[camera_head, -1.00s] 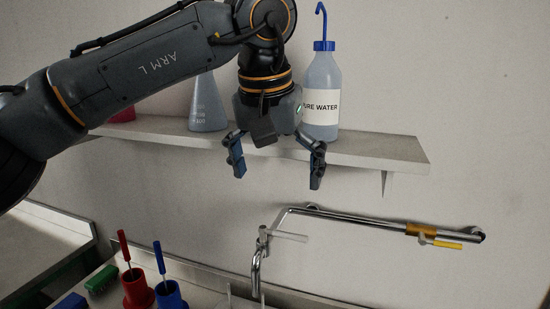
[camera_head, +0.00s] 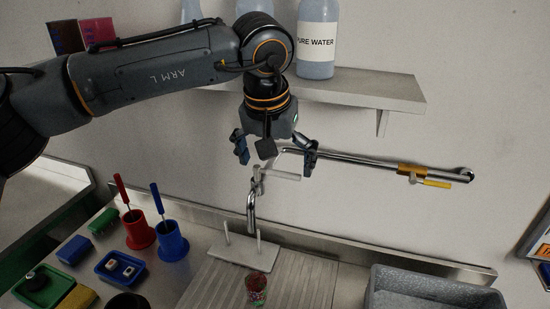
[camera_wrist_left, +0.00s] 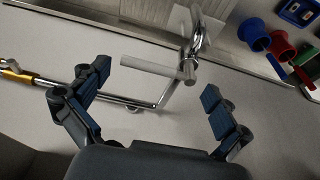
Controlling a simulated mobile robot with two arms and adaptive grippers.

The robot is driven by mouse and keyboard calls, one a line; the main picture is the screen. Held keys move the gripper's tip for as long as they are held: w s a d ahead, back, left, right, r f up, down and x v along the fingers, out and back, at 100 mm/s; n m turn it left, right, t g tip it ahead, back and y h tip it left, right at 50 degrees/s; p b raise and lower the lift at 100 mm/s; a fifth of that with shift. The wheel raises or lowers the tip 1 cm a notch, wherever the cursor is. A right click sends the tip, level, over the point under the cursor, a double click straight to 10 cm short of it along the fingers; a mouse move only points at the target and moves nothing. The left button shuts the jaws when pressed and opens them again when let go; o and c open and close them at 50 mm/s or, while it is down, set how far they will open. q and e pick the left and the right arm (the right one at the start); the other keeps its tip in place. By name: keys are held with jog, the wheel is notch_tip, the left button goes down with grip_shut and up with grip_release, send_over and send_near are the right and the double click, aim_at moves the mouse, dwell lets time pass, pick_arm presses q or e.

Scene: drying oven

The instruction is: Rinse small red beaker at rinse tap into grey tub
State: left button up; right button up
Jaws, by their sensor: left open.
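The small red beaker (camera_head: 256,287) stands on the ribbed draining board (camera_head: 307,283) in the head view, apart from my gripper. The tap also shows in the left wrist view (camera_wrist_left: 192,52). The grey tub (camera_head: 436,282) is at the lower right, partly cut off. My left gripper (camera_head: 274,160) is open and empty, above and in front of the tap in the head view. In the left wrist view its fingers (camera_wrist_left: 155,92) are spread. My right gripper is not in view.
A shelf (camera_head: 372,88) with a pure water bottle (camera_head: 317,40) is above. Space around the beaker is mostly clear.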

pick_arm(q)
jog(key=c, duration=1)
jog(key=shift+s, duration=0.2)
jog(key=c, duration=0.7)
grip_shut()
jog(key=shift+f, duration=0.1)
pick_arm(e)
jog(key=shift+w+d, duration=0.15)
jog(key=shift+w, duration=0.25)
pick_arm(q)
jog(key=shift+a, duration=0.1)
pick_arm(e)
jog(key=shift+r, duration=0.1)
